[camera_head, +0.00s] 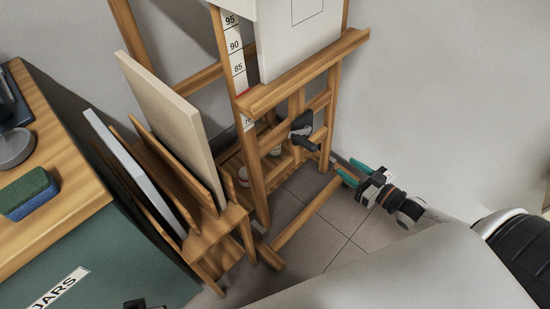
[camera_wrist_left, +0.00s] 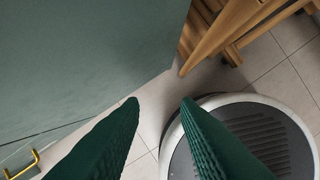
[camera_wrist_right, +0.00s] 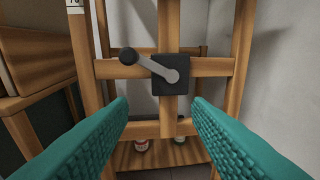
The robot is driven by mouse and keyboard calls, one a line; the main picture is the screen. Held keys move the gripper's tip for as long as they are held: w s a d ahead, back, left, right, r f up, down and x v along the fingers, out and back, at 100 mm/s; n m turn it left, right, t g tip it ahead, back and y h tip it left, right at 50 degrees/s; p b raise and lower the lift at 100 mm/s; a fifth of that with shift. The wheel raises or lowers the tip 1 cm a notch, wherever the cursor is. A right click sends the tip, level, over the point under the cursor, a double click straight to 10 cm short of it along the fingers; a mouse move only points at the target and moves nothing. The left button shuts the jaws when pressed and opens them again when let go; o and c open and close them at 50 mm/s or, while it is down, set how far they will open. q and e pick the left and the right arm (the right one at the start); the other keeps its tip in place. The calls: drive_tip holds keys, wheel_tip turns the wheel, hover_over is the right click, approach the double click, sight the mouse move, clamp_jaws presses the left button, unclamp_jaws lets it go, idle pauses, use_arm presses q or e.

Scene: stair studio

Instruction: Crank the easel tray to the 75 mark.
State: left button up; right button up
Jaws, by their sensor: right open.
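The wooden easel's tray (camera_head: 305,75) holds a white canvas (camera_head: 300,38). A white scale (camera_head: 237,62) on the left post shows 95, 90 and 85 above the tray. A red mark (camera_head: 243,92) shows at the tray's left end, below 85; the 75 mark is not readable. The crank (camera_head: 303,130) sits below the tray; in the right wrist view its grey arm (camera_wrist_right: 157,66) points left to a black knob (camera_wrist_right: 128,56). My right gripper (camera_head: 350,172) is open and empty, right of and below the crank, apart from it. My left gripper (camera_wrist_left: 160,100) is open and empty.
A rack with panels (camera_head: 205,225) stands left of the easel. A green cabinet (camera_head: 90,255) with a wooden top bears a green-blue block (camera_head: 28,193). Jars (camera_wrist_right: 142,145) stand on the easel's lower shelf. The tiled floor (camera_head: 335,235) right of the easel is clear.

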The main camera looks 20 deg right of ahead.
sight(316, 150)
drive_tip(key=w+a+r+y+b, duration=0.1)
drive_tip(key=w+a, duration=0.1)
drive_tip(key=w, duration=0.1)
drive_tip(key=w+a+b, duration=0.1)
drive_tip(key=w+a, duration=0.2)
drive_tip(key=w+a+r+n+y+b, duration=0.1)
drive_tip(key=w+a, duration=0.1)
drive_tip(key=w, duration=0.1)
drive_tip(key=shift+w+a+r+t+y, duration=0.25)
drive_tip(key=shift+w+r+t+y, duration=0.05)
drive_tip(key=shift+r, duration=0.05)
drive_tip(key=shift+b+x, duration=0.45)
drive_tip(key=shift+x, duration=0.65)
use_arm(q)
drive_tip(key=shift+w+a+r+t, duration=0.3)
drive_tip(key=shift+r+t, duration=0.15)
drive_tip(key=shift+r, duration=0.15)
drive_tip(key=shift+w+a+r+t, duration=0.3)
drive_tip(key=shift+r+t, duration=0.15)
drive_tip(key=shift+r, duration=0.1)
use_arm(e)
drive_tip(key=shift+w+a, duration=0.3)
drive_tip(key=shift+w, duration=0.3)
drive_tip(key=shift+c, duration=0.6)
clamp_jaws()
